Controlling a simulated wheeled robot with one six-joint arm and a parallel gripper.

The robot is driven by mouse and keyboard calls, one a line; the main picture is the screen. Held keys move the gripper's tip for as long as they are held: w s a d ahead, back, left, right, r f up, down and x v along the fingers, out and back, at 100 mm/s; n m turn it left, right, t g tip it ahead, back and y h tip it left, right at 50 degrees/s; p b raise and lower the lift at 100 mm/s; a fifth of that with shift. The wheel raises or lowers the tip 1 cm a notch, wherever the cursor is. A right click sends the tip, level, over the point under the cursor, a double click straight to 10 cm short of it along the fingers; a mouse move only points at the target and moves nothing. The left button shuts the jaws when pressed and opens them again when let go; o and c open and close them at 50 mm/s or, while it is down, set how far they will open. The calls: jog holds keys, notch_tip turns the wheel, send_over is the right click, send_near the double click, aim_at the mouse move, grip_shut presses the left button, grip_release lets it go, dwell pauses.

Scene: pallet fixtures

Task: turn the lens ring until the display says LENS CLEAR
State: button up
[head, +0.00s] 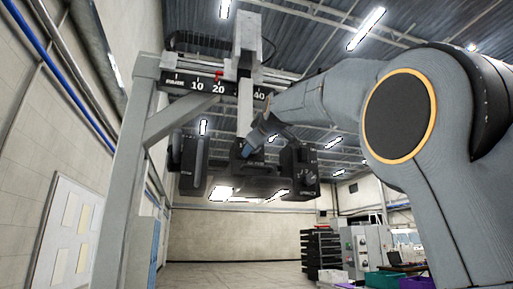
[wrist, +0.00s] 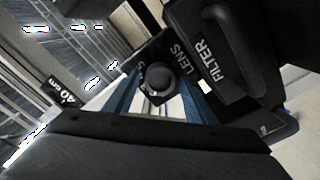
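A round black lens ring (wrist: 158,78) sits on a dark panel marked LENS in the wrist view. The blue fingers of my gripper (wrist: 160,92) stand apart on either side of it, with small gaps visible, so it looks open and not clamped. No display reading LENS CLEAR is visible in either view.
A black handle marked FILTER (wrist: 232,55) is close right of the ring. A grey gantry (head: 137,150) carries a scale (head: 190,83) with a red pointer (head: 218,76) near 20. A black rack (head: 321,250) and bins (head: 385,279) stand at lower right; the floor (head: 225,272) is clear.

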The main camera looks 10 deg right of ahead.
jog(key=shift+o, duration=0.2)
jog(key=shift+s, duration=0.3)
jog(key=s+b, duration=0.3)
jog(key=s, duration=0.4)
jog(key=shift+d, duration=0.2)
jog(key=shift+s, duration=0.1)
